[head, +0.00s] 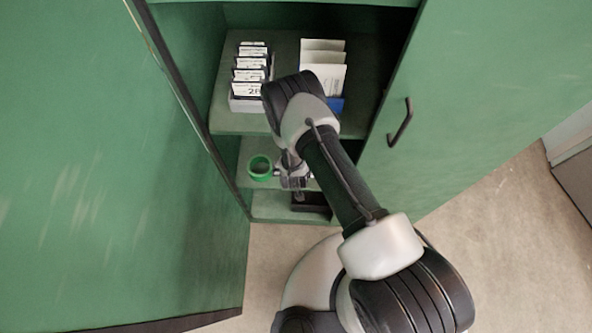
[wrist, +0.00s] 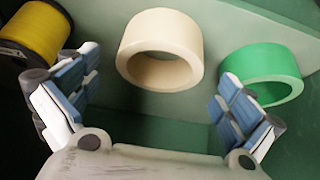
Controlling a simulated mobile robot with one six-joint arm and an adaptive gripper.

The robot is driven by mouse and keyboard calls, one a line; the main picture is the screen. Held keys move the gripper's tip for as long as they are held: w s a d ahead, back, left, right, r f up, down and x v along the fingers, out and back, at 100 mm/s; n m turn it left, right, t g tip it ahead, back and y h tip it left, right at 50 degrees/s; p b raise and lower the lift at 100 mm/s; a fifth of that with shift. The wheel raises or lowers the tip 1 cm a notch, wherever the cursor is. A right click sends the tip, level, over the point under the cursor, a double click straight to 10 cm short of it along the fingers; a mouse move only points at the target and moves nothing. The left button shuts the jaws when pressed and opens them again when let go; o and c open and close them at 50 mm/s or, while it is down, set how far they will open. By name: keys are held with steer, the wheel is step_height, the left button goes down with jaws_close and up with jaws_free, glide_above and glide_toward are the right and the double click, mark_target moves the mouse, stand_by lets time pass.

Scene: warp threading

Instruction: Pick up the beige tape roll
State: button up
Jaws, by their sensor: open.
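The beige tape roll (wrist: 160,50) is at the upper middle of the wrist view, on a green shelf, with its round hole facing my gripper. My gripper (wrist: 155,105) is open and empty, with one finger to each side of the roll in the picture and the roll beyond the fingertips. In the head view my gripper (head: 292,178) is at the lower shelf of the green cabinet. The beige roll cannot be made out there; my arm covers that part of the shelf.
A green tape roll (wrist: 263,75) lies close beside the right finger; it also shows in the head view (head: 260,168). A yellow spool (wrist: 36,32) is by the left finger. Boxes of cards (head: 250,75) stand on the shelf above. The cabinet doors are open on both sides.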

steer(key=b+x, duration=0.1)
steer(key=x, duration=0.2)
steer(key=shift+w+f, duration=0.15)
steer(key=shift+f, duration=0.15)
steer(key=c, duration=1.1)
